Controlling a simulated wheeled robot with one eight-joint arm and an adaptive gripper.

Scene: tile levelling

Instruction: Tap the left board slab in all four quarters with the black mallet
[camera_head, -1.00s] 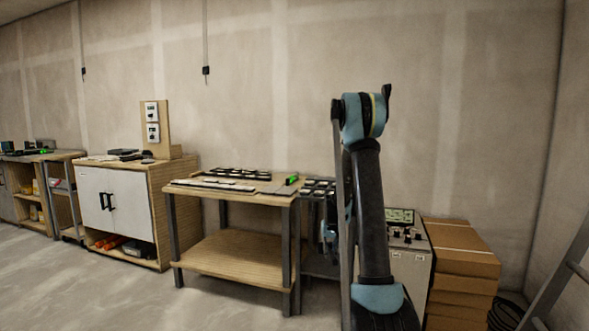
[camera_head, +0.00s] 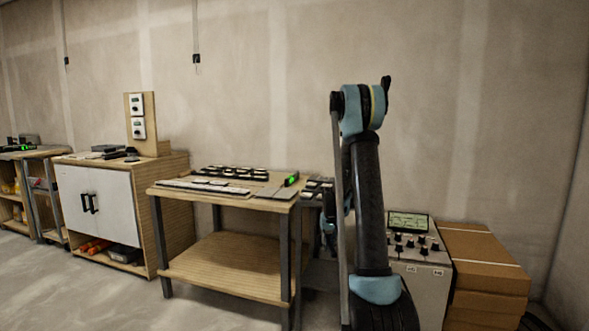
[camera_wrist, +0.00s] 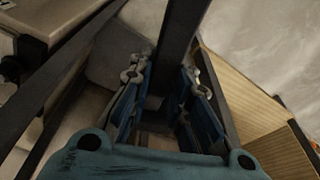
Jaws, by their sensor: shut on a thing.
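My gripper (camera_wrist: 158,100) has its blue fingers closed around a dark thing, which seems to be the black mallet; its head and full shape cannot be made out. In the head view my arm hangs down right of the wooden workbench (camera_head: 222,262), and the gripper is mostly hidden beside or behind it. On the bench top lie a long pale strip of flat pieces (camera_head: 203,187), a dark row with pale pieces (camera_head: 236,172) and small grey flat slabs (camera_head: 272,192) at the right front. Which one is the left board slab is too small to tell.
A green-lit device (camera_head: 291,179) stands on the bench's right end. A white-doored cabinet (camera_head: 97,205) is to the left. A control box (camera_head: 413,270) and stacked cardboard boxes (camera_head: 487,265) stand to the right. The floor (camera_head: 80,300) in front is clear.

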